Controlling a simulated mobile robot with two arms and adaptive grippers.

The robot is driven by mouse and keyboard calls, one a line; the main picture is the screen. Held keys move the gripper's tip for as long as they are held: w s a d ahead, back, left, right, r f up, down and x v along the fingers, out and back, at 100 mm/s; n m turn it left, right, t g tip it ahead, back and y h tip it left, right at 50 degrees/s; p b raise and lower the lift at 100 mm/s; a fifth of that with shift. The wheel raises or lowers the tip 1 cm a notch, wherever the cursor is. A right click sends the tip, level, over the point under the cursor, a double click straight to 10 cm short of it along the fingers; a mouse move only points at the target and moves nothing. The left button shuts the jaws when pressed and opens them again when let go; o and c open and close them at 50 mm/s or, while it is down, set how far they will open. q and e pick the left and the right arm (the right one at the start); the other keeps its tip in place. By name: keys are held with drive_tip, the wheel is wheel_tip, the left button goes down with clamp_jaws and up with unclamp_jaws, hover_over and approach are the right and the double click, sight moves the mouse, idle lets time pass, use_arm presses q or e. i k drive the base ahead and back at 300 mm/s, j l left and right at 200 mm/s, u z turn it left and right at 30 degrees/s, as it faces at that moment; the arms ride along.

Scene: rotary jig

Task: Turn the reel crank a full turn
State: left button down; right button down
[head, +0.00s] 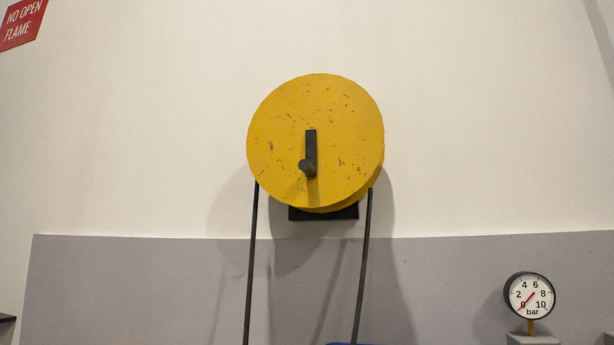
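A yellow round reel (345,120) with worn specks is mounted on the wall in the middle of the head view. Its dark crank arm (311,145) stands near vertical on the reel's face. The crank's dark handle knob (307,168) sticks out toward me at the arm's lower end. A black bracket (330,213) shows under the reel. Neither my left nor my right gripper is in view, and nothing touches the crank.
Two dark hose lines hang from the reel, one at its left (251,265) and one at its right (363,265). A pressure gauge (530,295) stands at the lower right. A red sign (22,22) is on the wall at the upper left. The space around the reel's front is clear.

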sight(308, 166)
drive_tip(key=u, duration=0.55)
drive_tip(key=k+l+u, duration=0.1)
drive_tip(key=l+u, duration=0.25)
drive_tip(key=k+l+u, duration=0.15)
drive_tip(key=u, duration=0.25)
drive_tip(key=k+l+u, duration=0.2)
drive_tip(key=u, duration=0.15)
drive_tip(key=k+l, duration=0.1)
drive_tip(key=l, duration=0.1)
